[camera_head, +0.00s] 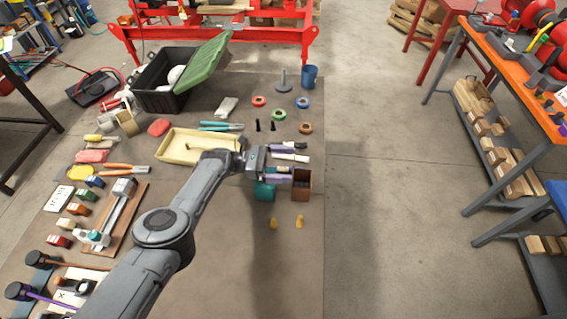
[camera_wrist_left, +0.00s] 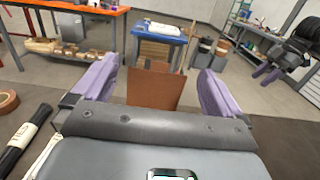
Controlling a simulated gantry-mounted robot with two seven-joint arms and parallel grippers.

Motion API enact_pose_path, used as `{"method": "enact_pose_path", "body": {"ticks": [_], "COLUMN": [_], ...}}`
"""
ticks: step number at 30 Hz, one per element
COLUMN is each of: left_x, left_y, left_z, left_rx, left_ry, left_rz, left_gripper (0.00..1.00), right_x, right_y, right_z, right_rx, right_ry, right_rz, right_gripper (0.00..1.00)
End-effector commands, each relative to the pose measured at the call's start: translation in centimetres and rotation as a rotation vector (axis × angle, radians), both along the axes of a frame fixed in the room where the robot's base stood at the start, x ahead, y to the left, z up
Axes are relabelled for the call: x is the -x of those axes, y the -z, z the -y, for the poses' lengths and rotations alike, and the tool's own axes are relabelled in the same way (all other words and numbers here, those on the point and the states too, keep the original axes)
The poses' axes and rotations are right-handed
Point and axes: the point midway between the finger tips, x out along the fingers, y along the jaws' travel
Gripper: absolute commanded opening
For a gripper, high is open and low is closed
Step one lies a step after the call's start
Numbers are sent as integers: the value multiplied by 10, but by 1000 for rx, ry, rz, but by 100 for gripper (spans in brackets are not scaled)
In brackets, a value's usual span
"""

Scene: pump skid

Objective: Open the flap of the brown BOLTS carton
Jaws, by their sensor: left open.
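The brown carton (camera_head: 302,185) stands on the mat right of the teal carton, just beyond my left gripper's fingers. No label on it can be read. My left gripper (camera_head: 288,163) is open, with its purple fingers pointing right at the carton's upper part. In the left wrist view the gripper (camera_wrist_left: 158,70) has a flat brown panel of the carton (camera_wrist_left: 155,92) between its spread fingers, with a gap on each side. I cannot tell whether this panel is the flap or a wall.
The teal carton (camera_head: 264,191) stands beside the brown one, partly under my gripper. Black and white markers (camera_head: 291,157) lie just behind. Two small yellow pieces (camera_head: 299,221) stand in front. A cream tray (camera_head: 180,152) lies to the left. The mat's right edge and floor are clear.

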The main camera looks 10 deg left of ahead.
Motion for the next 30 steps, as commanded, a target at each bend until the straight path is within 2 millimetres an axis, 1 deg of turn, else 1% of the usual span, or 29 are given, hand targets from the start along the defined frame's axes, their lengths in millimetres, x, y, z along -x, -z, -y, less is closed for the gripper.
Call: {"method": "enact_pose_path", "body": {"ticks": [4,8,18,21,25,30], "left_x": [0,1,4,5,6,7], "left_y": [0,1,5,6,5,5], "left_z": [-5,-18,-75,-89,-100,-106], "left_rx": [-1,-1,-2,0,0,1], "left_ry": [-2,-2,-2,-1,0,2], "left_rz": [0,0,0,0,1,0], "left_gripper": [100,100,100,100,100,100], "right_x": [0,0,0,0,0,0], "right_y": [0,1,11,15,18,19], "right_z": [0,0,1,1,2,2], "right_rx": [-1,-1,4,6,7,7], "right_ry": [1,0,-3,-5,-6,-6], "right_rz": [0,0,0,0,-1,-1], "right_gripper": [43,43,43,43,43,43]}}
